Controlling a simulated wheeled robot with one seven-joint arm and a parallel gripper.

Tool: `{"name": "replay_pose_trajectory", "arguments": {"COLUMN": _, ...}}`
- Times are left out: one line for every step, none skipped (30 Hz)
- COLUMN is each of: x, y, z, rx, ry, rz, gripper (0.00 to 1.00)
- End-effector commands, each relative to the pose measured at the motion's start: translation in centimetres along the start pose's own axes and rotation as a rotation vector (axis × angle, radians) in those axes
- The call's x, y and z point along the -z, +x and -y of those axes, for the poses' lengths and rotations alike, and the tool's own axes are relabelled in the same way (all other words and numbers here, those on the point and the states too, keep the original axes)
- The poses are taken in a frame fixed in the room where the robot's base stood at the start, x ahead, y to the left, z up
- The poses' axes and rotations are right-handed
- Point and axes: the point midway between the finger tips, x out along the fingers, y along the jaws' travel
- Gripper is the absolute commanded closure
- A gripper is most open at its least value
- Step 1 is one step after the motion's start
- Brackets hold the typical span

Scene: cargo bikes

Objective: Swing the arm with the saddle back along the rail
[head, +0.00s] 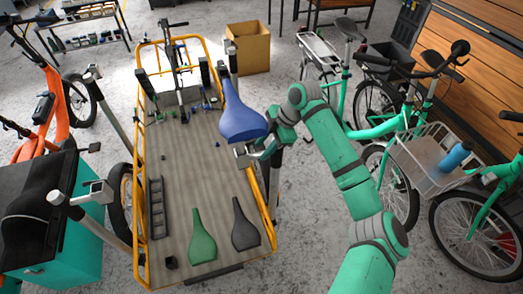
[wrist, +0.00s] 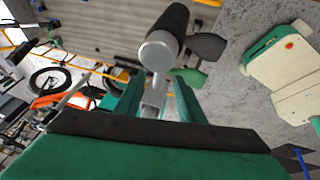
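A blue saddle (head: 240,118) is raised above the right side of the cargo bike's bed, at the top of a small grey arm (head: 243,152). My gripper (head: 262,148) is at this arm, just below and right of the saddle. In the wrist view, the arm's grey tab (wrist: 154,98) lies between my two green fingers (wrist: 155,95) and runs to a round grey head (wrist: 159,50) on a dark post (wrist: 170,20). Whether the fingers press on the tab is not clear. The yellow rail (head: 262,190) runs along the bed's right edge, below the gripper.
A green saddle (head: 202,240) and a dark saddle (head: 244,228) lie on the bed's near end. Other posts with grey heads stand around the bed, one at the left (head: 95,190). Green bikes (head: 400,125) stand at the right, a cardboard box (head: 248,48) behind.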

Motion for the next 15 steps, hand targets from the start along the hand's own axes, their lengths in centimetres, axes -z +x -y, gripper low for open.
{"name": "replay_pose_trajectory", "arguments": {"x": -0.1, "y": 0.6, "z": 0.1, "rx": 0.001, "ry": 0.002, "rz": 0.000, "gripper": 0.64}}
{"name": "replay_pose_trajectory", "arguments": {"x": -0.1, "y": 0.9, "z": 0.1, "rx": 0.001, "ry": 0.002, "rz": 0.000, "gripper": 0.64}}
{"name": "replay_pose_trajectory", "arguments": {"x": -0.2, "y": 1.3, "z": 0.1, "rx": 0.000, "ry": 0.003, "rz": 0.000, "gripper": 0.64}}
{"name": "replay_pose_trajectory", "arguments": {"x": -0.2, "y": 1.5, "z": 0.1, "rx": -0.001, "ry": 0.004, "rz": 0.000, "gripper": 0.64}}
{"name": "replay_pose_trajectory", "arguments": {"x": -0.2, "y": 1.7, "z": 0.1, "rx": -0.001, "ry": 0.004, "rz": 0.000, "gripper": 0.64}}
{"name": "replay_pose_trajectory", "arguments": {"x": -0.2, "y": 1.9, "z": 0.1, "rx": -0.001, "ry": 0.004, "rz": 0.001, "gripper": 0.64}}
{"name": "replay_pose_trajectory", "arguments": {"x": -0.2, "y": 2.1, "z": 0.1, "rx": 0.000, "ry": 0.004, "rz": 0.001, "gripper": 0.64}}
{"name": "replay_pose_trajectory", "arguments": {"x": -0.2, "y": 2.2, "z": 0.1, "rx": 0.000, "ry": 0.003, "rz": 0.001, "gripper": 0.64}}
{"name": "replay_pose_trajectory", "arguments": {"x": -0.2, "y": 2.3, "z": 0.1, "rx": 0.000, "ry": 0.003, "rz": 0.001, "gripper": 0.64}}
{"name": "replay_pose_trajectory", "arguments": {"x": -0.2, "y": 2.4, "z": 0.1, "rx": 0.000, "ry": 0.003, "rz": 0.001, "gripper": 0.64}}
{"name": "replay_pose_trajectory", "arguments": {"x": -0.2, "y": 2.4, "z": 0.1, "rx": 0.000, "ry": 0.003, "rz": 0.001, "gripper": 0.64}}
{"name": "replay_pose_trajectory", "arguments": {"x": -0.2, "y": 2.4, "z": 0.1, "rx": -0.001, "ry": 0.003, "rz": 0.001, "gripper": 0.64}}
{"name": "replay_pose_trajectory", "arguments": {"x": -0.2, "y": 2.4, "z": 0.1, "rx": -0.001, "ry": 0.003, "rz": 0.001, "gripper": 0.64}}
{"name": "replay_pose_trajectory", "arguments": {"x": -0.2, "y": 2.4, "z": 0.1, "rx": -0.001, "ry": 0.003, "rz": 0.001, "gripper": 0.64}}
{"name": "replay_pose_trajectory", "arguments": {"x": -0.2, "y": 2.4, "z": 0.1, "rx": -0.001, "ry": 0.003, "rz": 0.001, "gripper": 0.64}}
